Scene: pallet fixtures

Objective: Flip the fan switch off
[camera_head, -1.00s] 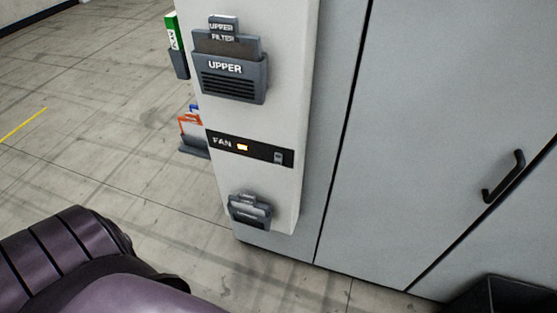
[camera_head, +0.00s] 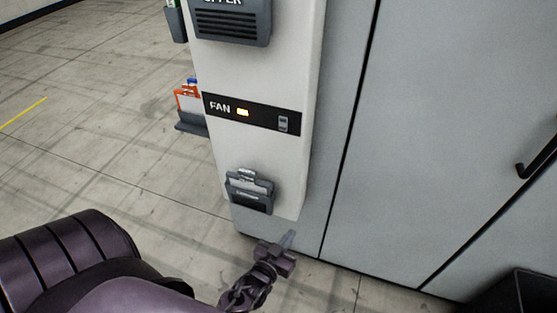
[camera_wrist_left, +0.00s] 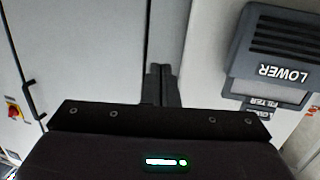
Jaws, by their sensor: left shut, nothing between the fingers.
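The fan switch (camera_head: 283,124) is a small grey rocker at the right end of a black panel (camera_head: 262,117) marked FAN. An amber light (camera_head: 243,112) on that panel is lit. The panel is on the white cabinet column. My left gripper (camera_head: 289,238) is shut and empty, below the switch and just below the lower filter holder, apart from the switch. In the left wrist view its shut fingers (camera_wrist_left: 160,84) point at the grey cabinet front. The switch does not show in the left wrist view. My right gripper is not in view.
The upper filter holder (camera_head: 232,24) and the lower filter holder (camera_head: 250,193) stick out from the column; the lower one also shows in the left wrist view (camera_wrist_left: 275,60). A door handle (camera_head: 535,163) is at the right. Open floor lies left of the cabinet.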

